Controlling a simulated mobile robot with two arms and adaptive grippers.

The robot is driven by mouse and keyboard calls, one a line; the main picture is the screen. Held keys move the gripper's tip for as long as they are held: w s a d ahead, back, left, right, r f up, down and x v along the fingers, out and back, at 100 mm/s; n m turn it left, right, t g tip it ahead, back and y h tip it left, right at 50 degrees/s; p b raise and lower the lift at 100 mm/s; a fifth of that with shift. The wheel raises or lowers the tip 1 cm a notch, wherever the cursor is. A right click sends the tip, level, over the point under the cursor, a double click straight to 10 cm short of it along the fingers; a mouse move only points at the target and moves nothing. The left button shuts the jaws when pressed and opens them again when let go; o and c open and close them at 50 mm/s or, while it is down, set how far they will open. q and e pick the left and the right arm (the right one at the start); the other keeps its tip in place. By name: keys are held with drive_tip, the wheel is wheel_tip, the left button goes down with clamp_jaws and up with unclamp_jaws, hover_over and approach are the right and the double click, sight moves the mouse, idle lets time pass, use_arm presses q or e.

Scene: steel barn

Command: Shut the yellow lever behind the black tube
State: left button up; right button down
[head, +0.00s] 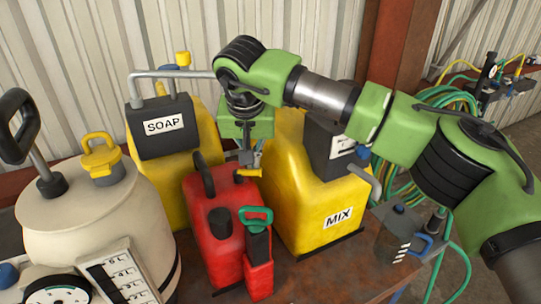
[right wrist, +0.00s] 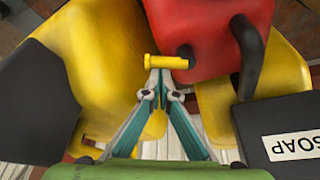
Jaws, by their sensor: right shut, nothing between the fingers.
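The small yellow lever (head: 248,173) sits at the back right of the red can's top. My right gripper (head: 247,160) points down over the lever, shut and empty. In its wrist view the fingertips (right wrist: 164,91) come close to the lever; I cannot tell whether they touch it. My left gripper is not in view.
Yellow SOAP (head: 203,135) and MIX (head: 300,205) containers stand close on both sides. A black handle (head: 207,175) rises on the red can. A cream tank (head: 85,215) stands left.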

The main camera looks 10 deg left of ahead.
drive_tip(key=shift+s+d+m, duration=0.1)
drive_tip(key=shift+s+m, duration=0.05)
drive_tip(key=shift+m, duration=0.15)
drive_tip(key=shift+s+d+f, duration=0.1)
drive_tip(key=shift+s+d, duration=0.1)
drive_tip(key=shift+d, duration=0.05)
drive_tip(key=shift+s+a+b, duration=0.1)
drive_tip(key=shift+s+b, duration=0.5)
drive_tip(key=shift+s, duration=0.25)
drive_tip(key=shift+w+a+r+p, duration=0.2)
drive_tip(key=shift+w+a+p, duration=0.15)
drive_tip(key=shift+a+p, duration=0.25)
drive_tip(key=shift+w+f, duration=0.1)
drive_tip(key=shift+w, duration=0.05)
